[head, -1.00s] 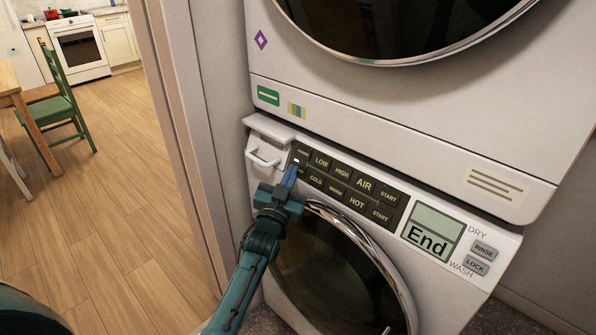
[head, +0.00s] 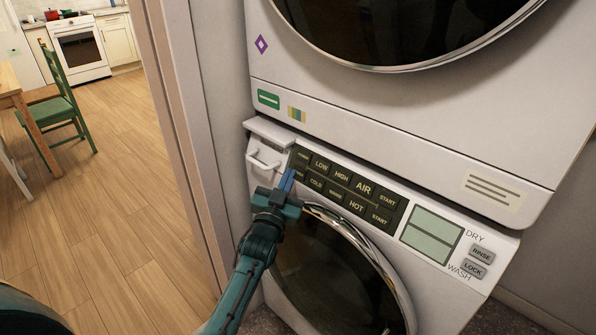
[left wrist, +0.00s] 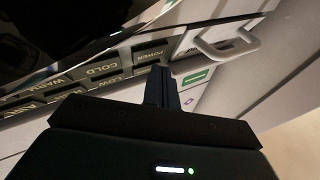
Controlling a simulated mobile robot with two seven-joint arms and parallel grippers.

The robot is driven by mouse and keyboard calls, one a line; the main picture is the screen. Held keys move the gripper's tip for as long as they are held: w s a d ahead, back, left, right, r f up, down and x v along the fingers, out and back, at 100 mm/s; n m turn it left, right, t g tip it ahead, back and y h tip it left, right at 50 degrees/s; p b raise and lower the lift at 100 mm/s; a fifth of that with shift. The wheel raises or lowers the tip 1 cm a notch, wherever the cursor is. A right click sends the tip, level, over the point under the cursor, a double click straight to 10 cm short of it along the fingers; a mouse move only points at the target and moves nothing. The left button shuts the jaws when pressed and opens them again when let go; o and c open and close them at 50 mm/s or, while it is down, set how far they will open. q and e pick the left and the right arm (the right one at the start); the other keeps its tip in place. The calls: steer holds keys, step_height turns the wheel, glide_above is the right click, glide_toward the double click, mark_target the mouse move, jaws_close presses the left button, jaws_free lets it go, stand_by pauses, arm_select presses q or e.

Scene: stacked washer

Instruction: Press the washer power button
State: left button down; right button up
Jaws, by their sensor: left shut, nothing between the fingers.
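The washer (head: 262,188) is the lower white machine. Its dark button panel (head: 345,187) has two rows; the lower row reads COLD, WARM, HOT, START. The washer power button (head: 299,175) is at that row's left end, partly covered by my fingers in the head view. In the left wrist view the POWER button (left wrist: 150,54) shows beside COLD. My left gripper (head: 288,178) is shut and empty, its blue fingertips at this button. It also shows in the left wrist view (left wrist: 160,72); whether the tips touch the button, I cannot tell. The display (head: 432,233) is blank. My right gripper is out of view.
The dryer (head: 380,110) sits above the washer. A white drawer handle (head: 263,160) juts out just left of the panel. The round washer door (head: 330,265) is below. A wall edge (head: 180,120) stands left, with open wooden floor (head: 110,220) beyond.

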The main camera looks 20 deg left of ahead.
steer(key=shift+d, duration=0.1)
arm_select(q)
steer(key=s+a+r+p, duration=0.2)
steer(key=s+p, duration=0.3)
steer(key=shift+a+r, duration=0.15)
steer(key=shift+a, duration=0.05)
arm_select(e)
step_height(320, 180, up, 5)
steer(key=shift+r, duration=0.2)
